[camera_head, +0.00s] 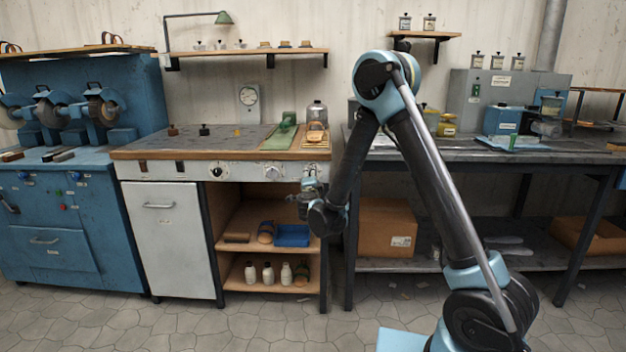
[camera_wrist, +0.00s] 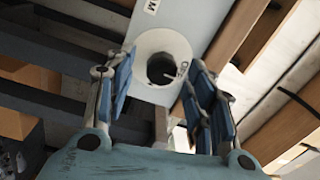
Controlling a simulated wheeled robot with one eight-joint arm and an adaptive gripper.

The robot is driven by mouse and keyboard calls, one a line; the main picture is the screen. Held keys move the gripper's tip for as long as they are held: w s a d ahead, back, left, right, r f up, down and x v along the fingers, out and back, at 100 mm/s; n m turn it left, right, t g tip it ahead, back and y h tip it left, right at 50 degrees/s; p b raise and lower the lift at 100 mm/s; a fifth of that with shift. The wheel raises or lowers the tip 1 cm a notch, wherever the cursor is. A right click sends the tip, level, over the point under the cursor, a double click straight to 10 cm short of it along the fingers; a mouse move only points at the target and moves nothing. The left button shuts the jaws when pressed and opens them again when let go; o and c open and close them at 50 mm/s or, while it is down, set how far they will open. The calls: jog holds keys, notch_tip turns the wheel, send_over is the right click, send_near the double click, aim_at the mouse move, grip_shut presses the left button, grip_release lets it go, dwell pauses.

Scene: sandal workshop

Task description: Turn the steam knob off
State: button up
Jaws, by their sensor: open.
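The steam knob shows in the wrist view as a dark round knob (camera_wrist: 161,69) in a white round dial on a pale panel. A label ending in "M" is above it, and small lettering is on the dial's right side. My gripper (camera_wrist: 160,66) is open, its two blue-padded fingers on either side of the knob in the picture. I cannot tell whether they touch it. In the head view my gripper (camera_head: 310,184) is at the right end of the bench's front panel (camera_head: 245,172), where it hides most of the knob.
The wooden bench top (camera_head: 170,150) overhangs above. Open shelves below hold a blue tray (camera_head: 292,236) and several bottles. A dark metal table (camera_head: 480,155) stands at right.

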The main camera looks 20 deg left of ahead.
jog(key=v, duration=1)
jog(key=shift+s+d, duration=0.1)
jog(key=shift+s, duration=0.05)
jog(key=w+d+r+n+y, duration=0.1)
jog(key=d+r+n+y, duration=0.15)
jog(key=r, duration=0.35)
jog(key=w+d+r+n+y, duration=0.2)
jog(key=r+n+y, duration=0.15)
jog(key=r, duration=0.25)
jog(key=s+d+r+n+g, duration=0.2)
jog(key=d+r+n+g, duration=0.15)
jog(key=d+n, duration=0.35)
jog(key=s+d+f+g+h, duration=0.3)
jog(key=s+d+f, duration=0.3)
jog(key=s+d, duration=0.4)
jog(key=s+d+f+g+h, duration=0.3)
jog(key=s+d+f+g, duration=0.2)
jog(key=s+d, duration=0.6)
jog(key=s+d+f+g+h, duration=0.4)
jog(key=s+d+f, duration=0.5)
jog(key=d, duration=0.8)
jog(key=shift+s+n, duration=0.3)
jog(key=shift+s, duration=0.45)
